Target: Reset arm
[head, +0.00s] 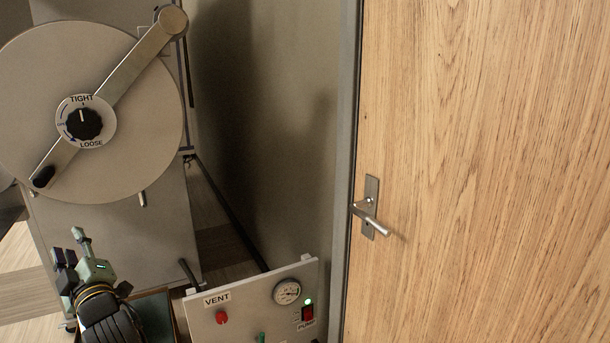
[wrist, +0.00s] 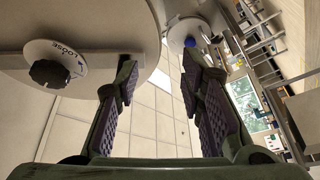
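My gripper (wrist: 158,72) is open, with its two fingers spread well apart and nothing between them in the wrist view. In the head view my gripper (head: 72,248) is at the lower left, in front of the grey cabinet and below the large round door (head: 135,135). It appears apart from the door. The door has a diagonal bar (head: 118,82) across it and a black knob (head: 83,124) on a dial marked TIGHT and LOOSE. In the wrist view the knob (wrist: 50,73) and the word LOOSE show at the left, beyond the left finger.
A white panel (head: 250,300) stands at the bottom with a red VENT knob (head: 221,317), a gauge (head: 287,291) and a PUMP switch (head: 308,313) with a lit green lamp. A wooden door (head: 480,130) with a lever handle (head: 371,220) fills the right.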

